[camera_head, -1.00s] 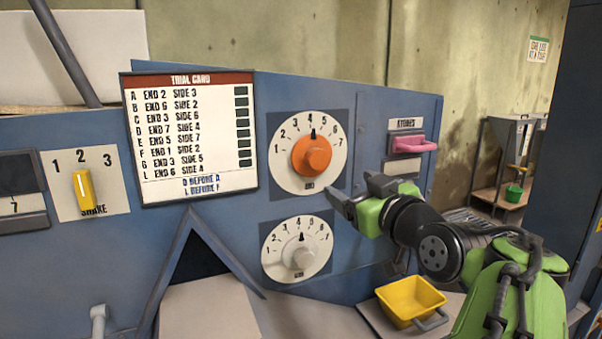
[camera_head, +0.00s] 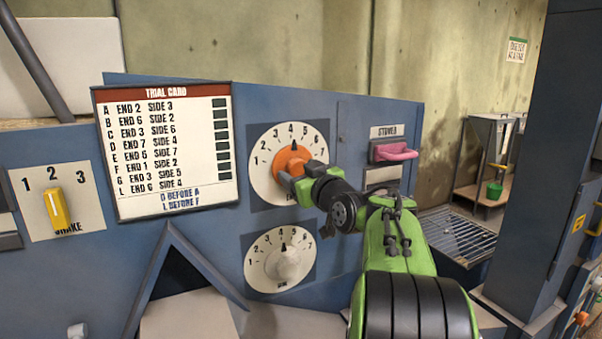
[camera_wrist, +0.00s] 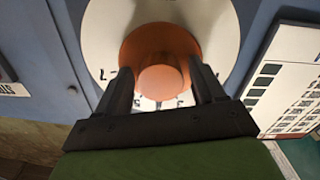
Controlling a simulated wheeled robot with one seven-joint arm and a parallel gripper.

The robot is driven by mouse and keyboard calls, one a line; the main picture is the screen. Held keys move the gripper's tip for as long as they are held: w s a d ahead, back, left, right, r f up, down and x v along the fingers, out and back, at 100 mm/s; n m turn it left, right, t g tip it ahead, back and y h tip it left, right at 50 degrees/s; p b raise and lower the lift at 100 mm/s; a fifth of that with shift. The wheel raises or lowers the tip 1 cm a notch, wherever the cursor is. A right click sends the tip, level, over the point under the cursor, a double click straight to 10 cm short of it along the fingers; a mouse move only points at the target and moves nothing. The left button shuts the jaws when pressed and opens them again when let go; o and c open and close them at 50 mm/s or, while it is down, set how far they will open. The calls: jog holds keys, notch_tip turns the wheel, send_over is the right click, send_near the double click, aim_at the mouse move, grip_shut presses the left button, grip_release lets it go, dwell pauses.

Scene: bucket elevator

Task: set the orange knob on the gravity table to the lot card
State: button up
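The orange knob (camera_head: 291,157) sits on a white dial (camera_head: 262,182) numbered 1 to 7, labelled upper dial on the blue panel. Its black pointer mark is near 4. The trial card (camera_head: 165,150) left of it lists END and SIDE numbers by letter, with "D before A, L before F" below. My gripper (camera_head: 299,184) is at the knob's lower front. In the wrist view the two fingers (camera_wrist: 160,70) stand apart on either side of the orange knob (camera_wrist: 160,50). Narrow gaps seem to show beside its cap; contact is unclear.
A lower dial with a white knob (camera_head: 288,264) points near 4. A yellow shake switch (camera_head: 57,208) is at the left. A pink handle (camera_head: 394,152) juts out right of the dials. A dark metal column (camera_head: 535,170) stands at the right.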

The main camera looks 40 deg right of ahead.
jog(key=c, duration=0.8)
jog(key=shift+m, duration=0.3)
jog(key=m, duration=0.4)
jog(key=shift+w+a+m, duration=0.1)
jog(key=shift+m, duration=0.2)
jog(key=m, duration=0.4)
jog(key=shift+p, duration=0.3)
jog(key=shift+m, duration=0.4)
jog(key=shift+f, duration=0.1)
jog(key=o, duration=1)
